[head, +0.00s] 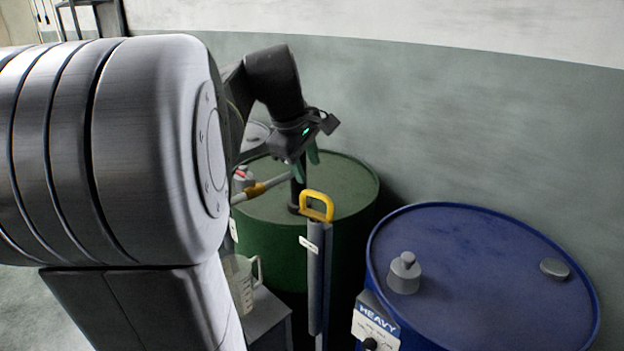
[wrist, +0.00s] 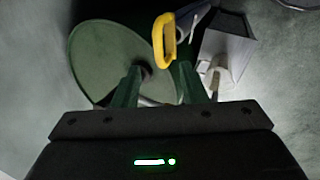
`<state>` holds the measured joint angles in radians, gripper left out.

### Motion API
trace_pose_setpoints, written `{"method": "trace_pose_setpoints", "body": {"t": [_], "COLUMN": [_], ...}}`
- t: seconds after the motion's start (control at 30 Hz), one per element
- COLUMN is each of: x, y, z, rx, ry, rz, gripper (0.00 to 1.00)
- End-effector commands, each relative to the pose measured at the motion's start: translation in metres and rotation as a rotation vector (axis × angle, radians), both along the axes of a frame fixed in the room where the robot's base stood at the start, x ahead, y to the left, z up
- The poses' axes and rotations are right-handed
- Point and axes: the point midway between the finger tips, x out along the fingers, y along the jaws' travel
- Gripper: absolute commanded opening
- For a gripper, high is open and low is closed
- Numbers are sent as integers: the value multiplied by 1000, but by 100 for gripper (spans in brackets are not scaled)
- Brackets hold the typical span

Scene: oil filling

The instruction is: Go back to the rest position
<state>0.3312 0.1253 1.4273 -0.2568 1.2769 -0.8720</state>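My gripper (head: 307,158) is in the head view, above the green drum (head: 345,185) and close over a dark upright post on it. Its two green fingers point down. In the wrist view, the fingers of my gripper (wrist: 159,80) stand apart with nothing clearly held between them. A yellow handle (head: 328,207) tops a grey upright tube (head: 317,280) in front of the green drum. The yellow handle (wrist: 158,40) also shows beyond the fingertips in the wrist view. My large silver arm link hides much of the left of the head view.
A blue drum (head: 480,270) with a grey cap piece (head: 404,272) and a "HEAVY" label (head: 376,322) stands at the right. A clear jug (head: 241,283) sits on a grey stand (head: 268,318). A yellow-and-grey pipe (head: 262,188) crosses the green drum. A wall is close behind.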

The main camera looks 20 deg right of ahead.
Motion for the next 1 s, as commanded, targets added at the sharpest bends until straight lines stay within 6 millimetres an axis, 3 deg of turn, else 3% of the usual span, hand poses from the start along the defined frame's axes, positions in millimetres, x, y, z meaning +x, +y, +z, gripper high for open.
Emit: {"method": "trace_pose_setpoints", "body": {"t": [0.03,0.2,0.4,0.77,1.0], "x": [-2,-8,-12,-12,-7], "y": [4,13,18,18,11], "z": [12,38,51,51,28], "rx": [-2,0,0,0,2], "ry": [-4,-2,-1,0,4], "rz": [1,2,0,-1,-1], "gripper": [38,38,38,38,38]}}
